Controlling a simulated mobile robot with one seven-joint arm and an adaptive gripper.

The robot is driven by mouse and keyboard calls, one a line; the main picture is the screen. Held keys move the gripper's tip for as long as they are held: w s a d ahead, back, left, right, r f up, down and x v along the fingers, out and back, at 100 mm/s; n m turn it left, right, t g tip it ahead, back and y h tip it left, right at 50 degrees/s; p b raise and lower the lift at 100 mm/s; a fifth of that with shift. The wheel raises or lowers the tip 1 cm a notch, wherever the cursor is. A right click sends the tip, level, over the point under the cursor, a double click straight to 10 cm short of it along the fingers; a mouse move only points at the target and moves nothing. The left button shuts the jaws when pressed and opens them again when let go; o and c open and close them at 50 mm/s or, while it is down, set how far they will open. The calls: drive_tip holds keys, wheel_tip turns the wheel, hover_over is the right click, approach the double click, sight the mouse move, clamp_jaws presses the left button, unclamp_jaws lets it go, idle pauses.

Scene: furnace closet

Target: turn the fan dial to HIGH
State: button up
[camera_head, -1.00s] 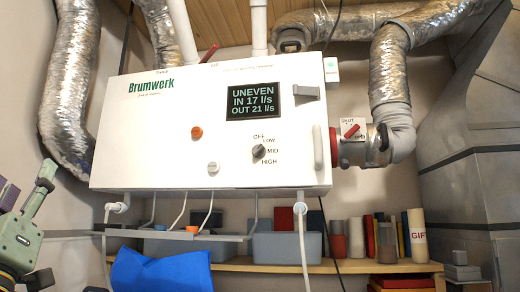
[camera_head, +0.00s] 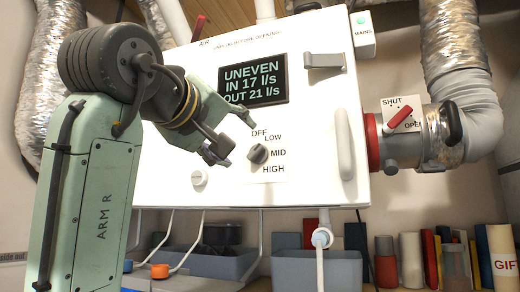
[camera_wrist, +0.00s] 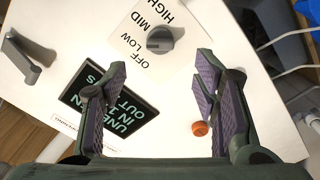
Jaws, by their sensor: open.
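The fan dial (camera_head: 258,153) is a small dark grey knob on the white panel, with OFF, LOW, MID and HIGH printed around its right side. I cannot clearly tell which mark it points at. My gripper (camera_head: 236,141) is open and empty, just left of the dial and apart from it. In the wrist view the dial (camera_wrist: 160,40) lies beyond the fingertips, between their lines, and my gripper (camera_wrist: 161,66) has its fingers wide apart.
The display (camera_head: 253,83) reads UNEVEN, IN 17 l/s, OUT 21 l/s. An orange knob (camera_wrist: 199,128) and a white knob (camera_head: 199,178) are also on the panel. A handle bar (camera_head: 344,143) and a red SHUT/OPEN lever (camera_head: 400,116) are to the right. A shelf with bins is below.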

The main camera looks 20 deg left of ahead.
sight(254, 152)
drive_tip(key=w+p, duration=0.3)
drive_tip(key=w, duration=0.5)
drive_tip(key=shift+w+r, duration=0.1)
drive_tip(key=shift+w, duration=0.2)
drive_tip(key=shift+w+d, duration=0.1)
drive_tip(key=shift+w, duration=0.55)
drive_tip(key=shift+c, duration=0.4)
drive_tip(key=c, duration=1.1)
